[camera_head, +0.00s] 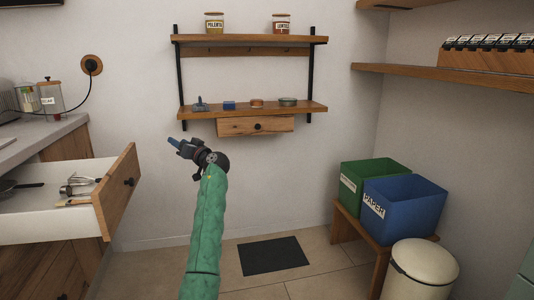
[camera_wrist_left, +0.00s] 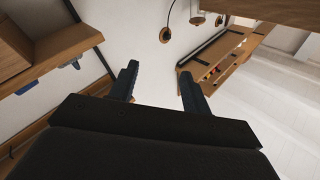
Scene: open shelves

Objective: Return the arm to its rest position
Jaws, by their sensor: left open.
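My left arm (camera_head: 206,225), in a green sleeve, reaches up from the bottom of the head view. My left gripper (camera_head: 178,145) is at its end, in front of the wall, left of and below the lower shelf's left end. In the left wrist view its two dark fingers (camera_wrist_left: 158,85) stand apart with nothing between them. My right gripper is in neither view.
A wall shelf (camera_head: 315,107) holds small items, with a drawer (camera_head: 235,127) beneath. A pulled-out drawer (camera_head: 121,190) juts out at the left. Green (camera_head: 358,168) and blue (camera_head: 420,205) bins and a cream trash can (camera_head: 415,280) stand right. Floor space lies around a dark mat (camera_head: 273,256).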

